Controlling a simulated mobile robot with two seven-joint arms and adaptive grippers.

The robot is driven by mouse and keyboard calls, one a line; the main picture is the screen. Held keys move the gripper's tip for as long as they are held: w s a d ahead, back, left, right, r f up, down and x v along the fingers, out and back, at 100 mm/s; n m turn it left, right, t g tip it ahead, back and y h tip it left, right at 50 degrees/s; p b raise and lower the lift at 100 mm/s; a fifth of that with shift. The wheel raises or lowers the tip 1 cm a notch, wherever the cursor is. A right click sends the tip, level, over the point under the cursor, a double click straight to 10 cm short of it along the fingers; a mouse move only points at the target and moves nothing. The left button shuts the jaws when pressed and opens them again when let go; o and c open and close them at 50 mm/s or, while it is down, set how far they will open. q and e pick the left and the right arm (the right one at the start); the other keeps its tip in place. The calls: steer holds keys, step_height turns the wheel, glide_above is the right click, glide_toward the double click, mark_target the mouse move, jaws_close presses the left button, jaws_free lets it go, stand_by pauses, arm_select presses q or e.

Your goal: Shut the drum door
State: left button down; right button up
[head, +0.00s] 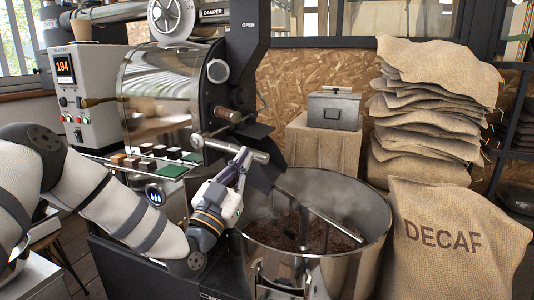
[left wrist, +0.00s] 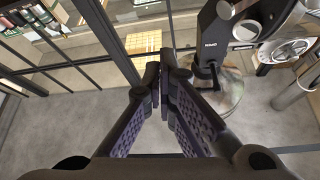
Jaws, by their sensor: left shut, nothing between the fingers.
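The roaster's shiny drum (head: 160,95) lies behind a dark front plate (head: 243,60) marked OPEN at the top. A thick metal bar handle (head: 222,144) sticks out low on the front, above a dark sloping chute (head: 264,174). I cannot tell clearly how far the drum door stands open. My left gripper (head: 243,158) is at the bar's right part, seeming just below or in front of it; contact is unclear. In the left wrist view its fingers (left wrist: 159,77) meet at the tips with nothing between them. My right gripper is not in view.
A round cooling bin (head: 350,255) with dark beans and a stirrer arm stands just right of my left gripper. A DECAF sack (head: 455,240) and stacked sacks (head: 425,115) fill the right. A metal box (head: 333,108) sits behind. A control panel (head: 85,95) reads 194.

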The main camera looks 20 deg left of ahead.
arm_select(q)
step_height(320, 180, up, 3)
glide_above(258, 161)
steer(key=s+d, duration=0.2)
steer(key=s, duration=0.1)
steer(key=f, duration=0.1)
steer(key=w+f, duration=0.1)
steer(key=a+f+b, duration=0.1)
steer(key=shift+w+f, duration=0.15)
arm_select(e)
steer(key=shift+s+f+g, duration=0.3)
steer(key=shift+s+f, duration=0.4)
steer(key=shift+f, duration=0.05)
arm_select(q)
steer(key=shift+f, duration=0.1)
